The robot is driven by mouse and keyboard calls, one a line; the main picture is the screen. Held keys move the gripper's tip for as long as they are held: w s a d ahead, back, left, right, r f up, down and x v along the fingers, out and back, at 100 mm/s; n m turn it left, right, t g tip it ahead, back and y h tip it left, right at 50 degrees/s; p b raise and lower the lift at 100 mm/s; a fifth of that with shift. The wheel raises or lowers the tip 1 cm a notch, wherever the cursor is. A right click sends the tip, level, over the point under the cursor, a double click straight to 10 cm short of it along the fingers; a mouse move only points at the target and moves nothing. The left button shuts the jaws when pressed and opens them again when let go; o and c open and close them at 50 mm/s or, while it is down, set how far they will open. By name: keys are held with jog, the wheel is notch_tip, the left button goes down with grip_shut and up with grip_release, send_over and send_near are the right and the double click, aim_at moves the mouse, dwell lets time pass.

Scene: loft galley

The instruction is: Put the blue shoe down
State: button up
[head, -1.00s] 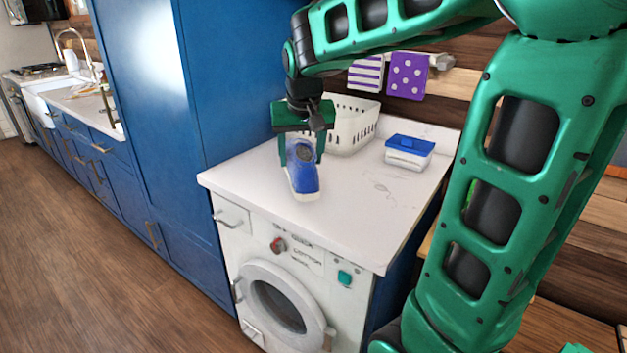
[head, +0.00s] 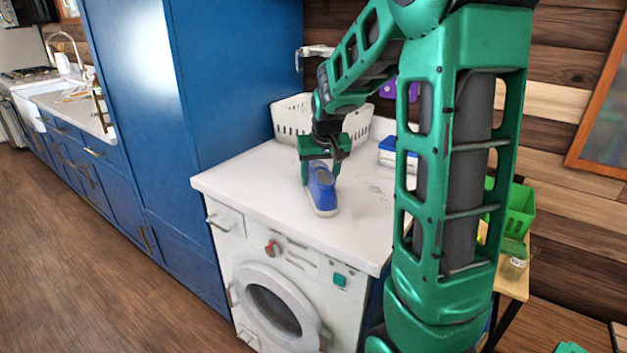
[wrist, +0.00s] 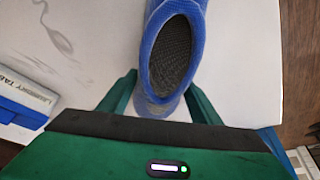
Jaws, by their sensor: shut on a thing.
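The blue shoe (head: 321,190) has a white sole and is over the white countertop (head: 262,185) above the washing machine, its toe towards the front edge. My gripper (head: 319,168) is above its heel end, fingers pointing down and shut on it. In the wrist view the shoe (wrist: 152,45) shows its dark opening, with the heel between the two green fingers (wrist: 158,102). The shoe looks at or very near the counter surface; I cannot tell whether its sole touches.
A white basket (head: 291,117) stands behind the gripper. A blue-lidded box (head: 388,152) stands right of it, partly hidden by my arm. The washing machine (head: 275,300) is below. The counter's front left is clear. A green crate (head: 520,210) stands at the right.

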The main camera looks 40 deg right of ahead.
jog(key=shift+f, duration=0.15)
jog(key=o, duration=1.3)
jog(key=shift+c, duration=0.2)
